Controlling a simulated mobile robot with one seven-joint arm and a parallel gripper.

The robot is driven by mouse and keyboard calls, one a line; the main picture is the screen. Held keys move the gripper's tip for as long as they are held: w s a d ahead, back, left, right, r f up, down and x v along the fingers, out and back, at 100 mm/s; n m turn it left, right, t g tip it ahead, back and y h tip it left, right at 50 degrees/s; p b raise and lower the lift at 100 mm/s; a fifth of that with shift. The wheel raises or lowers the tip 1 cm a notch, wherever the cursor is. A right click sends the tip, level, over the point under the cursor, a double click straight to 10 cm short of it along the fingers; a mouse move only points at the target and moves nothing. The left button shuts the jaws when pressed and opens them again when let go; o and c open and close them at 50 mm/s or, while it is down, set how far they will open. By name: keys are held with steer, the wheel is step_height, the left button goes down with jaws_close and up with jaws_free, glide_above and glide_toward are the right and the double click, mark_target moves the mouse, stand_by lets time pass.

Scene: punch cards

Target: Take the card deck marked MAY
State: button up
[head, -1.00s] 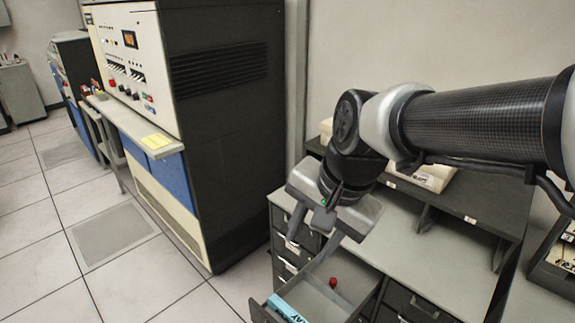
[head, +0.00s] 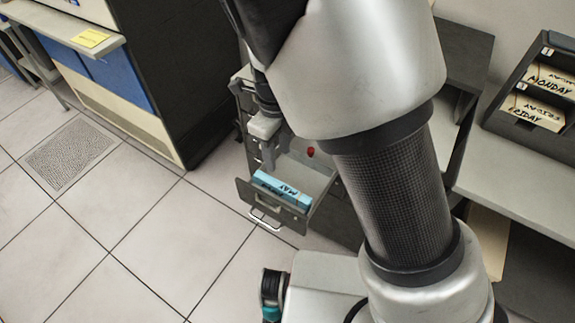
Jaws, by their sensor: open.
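The blue card deck (head: 282,188) marked MAY lies in the front of a pulled-out grey drawer (head: 322,185), against the inside of its front panel. The lettering is upside down to me. My gripper (head: 267,152) is above the rear left part of the drawer, beyond the deck in the picture and apart from it. It is open, and I see nothing between its fingers. My own arm hides much of the gripper and the right side of the cabinet.
A small red object (head: 310,152) lies farther back in the drawer. A rack (head: 487,118) with card decks marked MONDAY and FRIDAY stands on the desk (head: 475,168) at right. A dark computer cabinet (head: 180,75) stands at left. Tiled floor before the drawer is clear.

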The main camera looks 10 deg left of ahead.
glide_above(281, 186)
steer(key=f, duration=0.5)
steer(key=f+b, duration=0.1)
steer(key=f, duration=0.2)
steer(key=shift+a, duration=0.3)
steer(key=f, duration=0.5)
steer(key=shift+d+f, duration=0.15)
steer(key=shift+d, duration=0.15)
jaws_close()
